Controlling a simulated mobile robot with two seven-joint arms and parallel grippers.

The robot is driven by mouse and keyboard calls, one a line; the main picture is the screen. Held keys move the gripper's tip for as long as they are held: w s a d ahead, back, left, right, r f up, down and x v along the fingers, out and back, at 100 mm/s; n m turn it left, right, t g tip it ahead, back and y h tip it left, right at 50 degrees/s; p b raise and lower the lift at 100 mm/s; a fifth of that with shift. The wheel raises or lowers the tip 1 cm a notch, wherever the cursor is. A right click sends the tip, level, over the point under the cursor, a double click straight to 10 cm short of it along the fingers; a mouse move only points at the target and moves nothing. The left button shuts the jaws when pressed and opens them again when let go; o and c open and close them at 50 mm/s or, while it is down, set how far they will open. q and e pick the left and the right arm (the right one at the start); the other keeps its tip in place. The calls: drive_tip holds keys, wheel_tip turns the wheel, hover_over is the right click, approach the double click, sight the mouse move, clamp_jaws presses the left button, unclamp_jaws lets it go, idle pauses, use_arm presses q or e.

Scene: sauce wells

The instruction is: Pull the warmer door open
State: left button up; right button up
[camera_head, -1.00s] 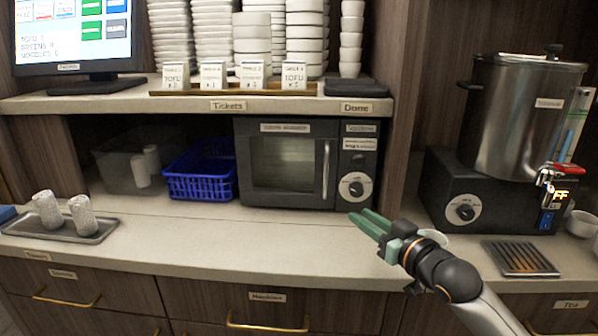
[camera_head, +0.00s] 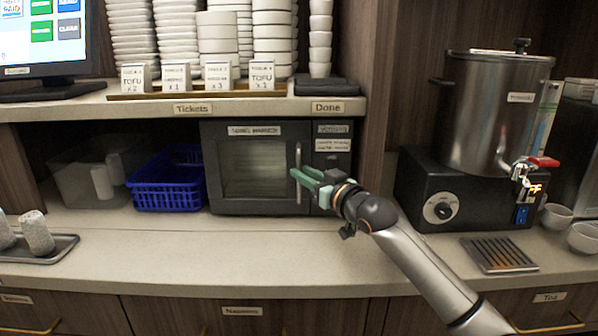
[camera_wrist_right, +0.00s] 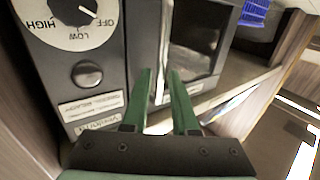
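The warmer (camera_head: 262,205) is a dark box under the shelf, with a window in its shut door (camera_head: 253,168). An upright silver handle (camera_head: 298,155) runs along the door's right edge. My right gripper (camera_head: 304,175), with green fingers, is at the handle's lower half and hides part of it. In the right wrist view its fingers (camera_wrist_right: 160,80) are apart, and a pale bar, apparently the handle, shows between them. I cannot tell whether they touch it. The control dial (camera_wrist_right: 75,15) is at upper left there. My left gripper is out of view.
A blue basket (camera_head: 168,185) stands left of the warmer. The counter (camera_head: 220,240) in front of the warmer is clear. A steel urn (camera_head: 490,110) stands at right.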

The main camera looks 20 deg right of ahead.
drive_tip(key=shift+x, duration=1.25)
drive_tip(key=shift+c, duration=0.4)
clamp_jaws()
